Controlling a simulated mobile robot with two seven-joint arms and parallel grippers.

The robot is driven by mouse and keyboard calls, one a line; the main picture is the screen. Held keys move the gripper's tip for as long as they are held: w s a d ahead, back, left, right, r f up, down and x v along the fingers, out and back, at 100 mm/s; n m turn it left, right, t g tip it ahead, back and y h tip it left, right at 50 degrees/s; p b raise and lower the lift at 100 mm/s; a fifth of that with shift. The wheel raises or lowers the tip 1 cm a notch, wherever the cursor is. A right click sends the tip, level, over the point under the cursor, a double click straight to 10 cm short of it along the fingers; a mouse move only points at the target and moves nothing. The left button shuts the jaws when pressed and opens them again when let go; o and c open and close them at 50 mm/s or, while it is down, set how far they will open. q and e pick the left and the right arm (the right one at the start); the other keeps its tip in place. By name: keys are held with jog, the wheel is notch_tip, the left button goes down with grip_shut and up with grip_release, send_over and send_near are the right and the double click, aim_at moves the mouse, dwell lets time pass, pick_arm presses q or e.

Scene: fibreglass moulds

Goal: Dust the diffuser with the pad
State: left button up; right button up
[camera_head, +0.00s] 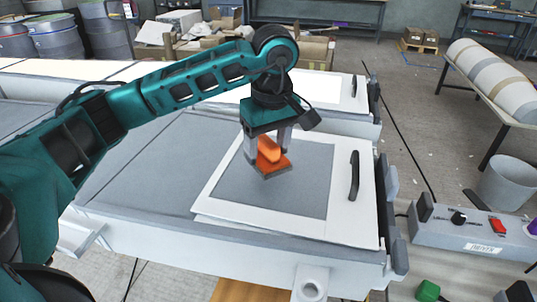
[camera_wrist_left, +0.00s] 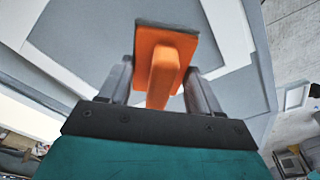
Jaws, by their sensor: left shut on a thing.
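The orange pad (camera_head: 274,167) has a flat square plate and an upright block handle. My left gripper (camera_head: 268,148) points down and is shut on that handle, with a finger on either side. In the left wrist view, the pad (camera_wrist_left: 166,62) sits between the fingers of my left gripper (camera_wrist_left: 160,80). The pad is over the grey face of a white-framed flat panel (camera_head: 305,185), which I take as the diffuser. The pad seems to rest on the face, towards its back edge; exact contact is hard to tell. My right gripper is not in view.
The panel lies on a long light-grey bench (camera_head: 150,165) and has a black handle (camera_head: 354,175) at its right. A control box with a red switch (camera_head: 480,230) stands at right, near a grey bin (camera_head: 506,182). Drums (camera_head: 58,40) stand at the back left.

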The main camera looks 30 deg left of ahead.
pick_arm(q)
jog(key=shift+r, duration=1.15)
